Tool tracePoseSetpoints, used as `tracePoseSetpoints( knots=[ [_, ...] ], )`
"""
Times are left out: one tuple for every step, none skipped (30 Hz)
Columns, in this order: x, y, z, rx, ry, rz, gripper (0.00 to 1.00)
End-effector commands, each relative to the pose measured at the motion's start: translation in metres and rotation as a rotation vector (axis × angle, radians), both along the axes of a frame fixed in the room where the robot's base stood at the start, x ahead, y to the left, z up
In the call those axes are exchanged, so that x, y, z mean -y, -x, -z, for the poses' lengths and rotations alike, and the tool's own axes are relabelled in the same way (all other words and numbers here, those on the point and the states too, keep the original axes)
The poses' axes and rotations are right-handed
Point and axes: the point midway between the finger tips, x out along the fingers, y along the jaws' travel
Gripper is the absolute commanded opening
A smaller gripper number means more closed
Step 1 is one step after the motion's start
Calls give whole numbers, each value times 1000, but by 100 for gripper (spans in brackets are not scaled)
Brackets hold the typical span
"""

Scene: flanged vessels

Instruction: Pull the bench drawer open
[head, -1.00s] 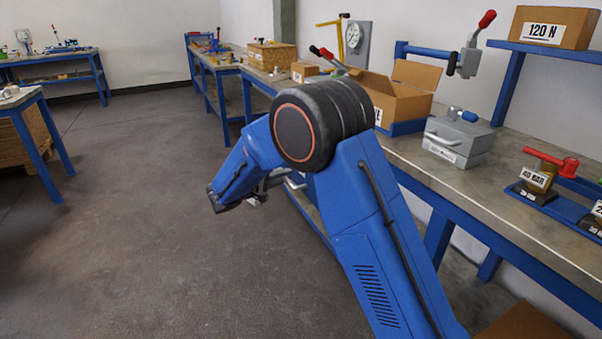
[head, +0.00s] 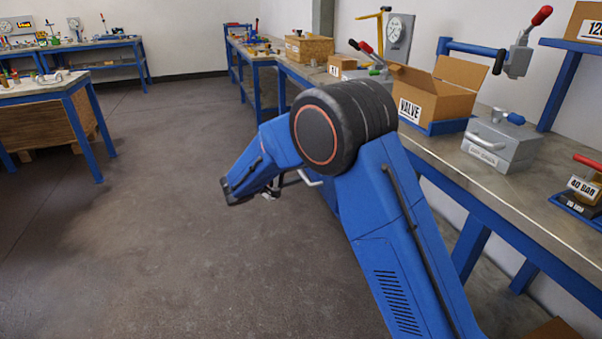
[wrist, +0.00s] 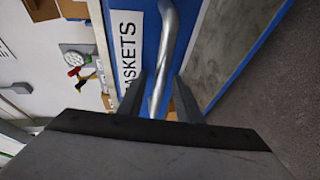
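The bench drawer shows in the wrist view as a blue front with a white label (wrist: 127,50) reading "ASKETS", its start cut off. A bare metal bar handle (wrist: 168,40) runs along it. My gripper (wrist: 160,85) has its two dark fingers on either side of this handle, with visible gaps, so it looks open around the bar. In the head view my gripper (head: 268,194) is low beside the bench, mostly hidden by my blue arm. A pale handle (head: 309,178) shows just right of it. I cannot tell how far the drawer stands out.
The long bench (head: 455,178) runs along the right wall, holding a VALVE box (head: 430,107), a grey case (head: 500,145) and a wooden crate (head: 309,49). Another table (head: 45,90) stands at left. The floor (head: 160,220) between them is clear.

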Motion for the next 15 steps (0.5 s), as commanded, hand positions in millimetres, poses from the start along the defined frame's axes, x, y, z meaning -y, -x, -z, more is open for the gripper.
tracePoseSetpoints(
  knots=[
    [0, 0, 0, 1, -1, 0, 31],
    [0, 0, 0, 1, -1, 0, 31],
    [0, 0, 0, 1, -1, 0, 31],
    [0, 0, -1, 1, -1, 0, 31],
    [0, 0, -1, 1, -1, 0, 31],
    [0, 0, -1, 1, -1, 0, 31],
    [0, 0, -1, 1, -1, 0, 31],
    [-1, 0, -1, 1, -1, -1, 31],
    [-2, 1, -1, 1, -1, -1, 31],
    [-4, 2, -2, 1, -1, -2, 31],
    [-6, 4, -2, 1, -1, -2, 31],
    [-9, 6, -3, 1, -1, -3, 31],
    [-11, 9, -4, 1, -1, -2, 31],
    [-15, 12, -4, 1, -1, -2, 31],
    [-20, 16, -5, 1, -1, -2, 31]
  ],
)
